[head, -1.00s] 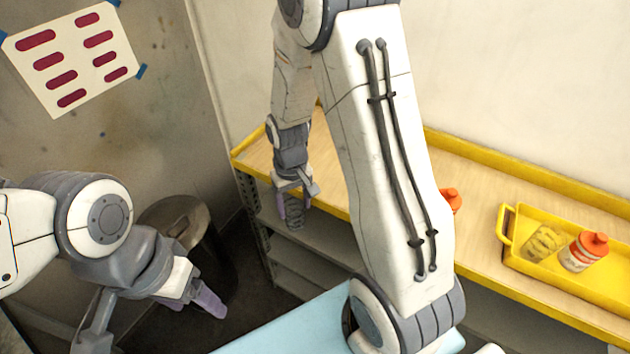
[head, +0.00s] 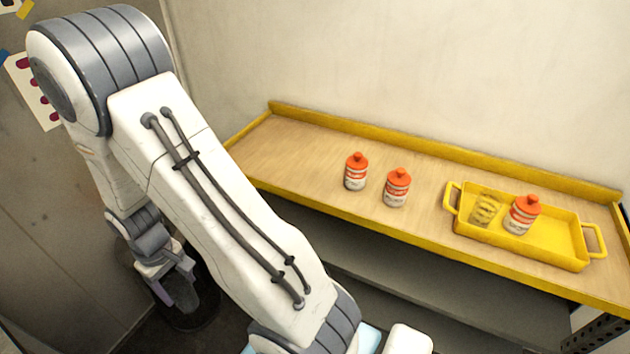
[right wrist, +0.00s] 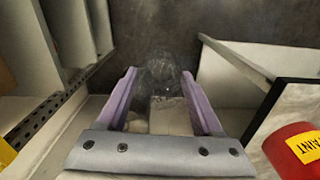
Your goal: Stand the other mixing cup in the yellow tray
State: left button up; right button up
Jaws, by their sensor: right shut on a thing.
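The yellow tray (head: 555,238) sits on the right part of the wooden shelf top. A clear mixing cup (head: 485,210) stands in its left end, beside an orange-capped bottle (head: 522,215). My right gripper (head: 174,283) is at the lower left, well away from the tray and over the dark bin. It is shut on another clear mixing cup, seen faintly between the purple fingers in the right wrist view (right wrist: 160,75). That cup is hard to make out in the head view. My left gripper is out of view.
Two orange-capped bottles (head: 356,172) (head: 397,188) stand on the wooden shelf top (head: 300,165) left of the tray. The shelf has a raised yellow back edge. The tray's right half is clear. A red paint container (right wrist: 295,150) shows in the right wrist view.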

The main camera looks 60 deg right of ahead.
aim_at(553, 239)
jog(key=u, duration=0.25)
jog(key=k, duration=1.2)
jog(key=z, duration=0.55)
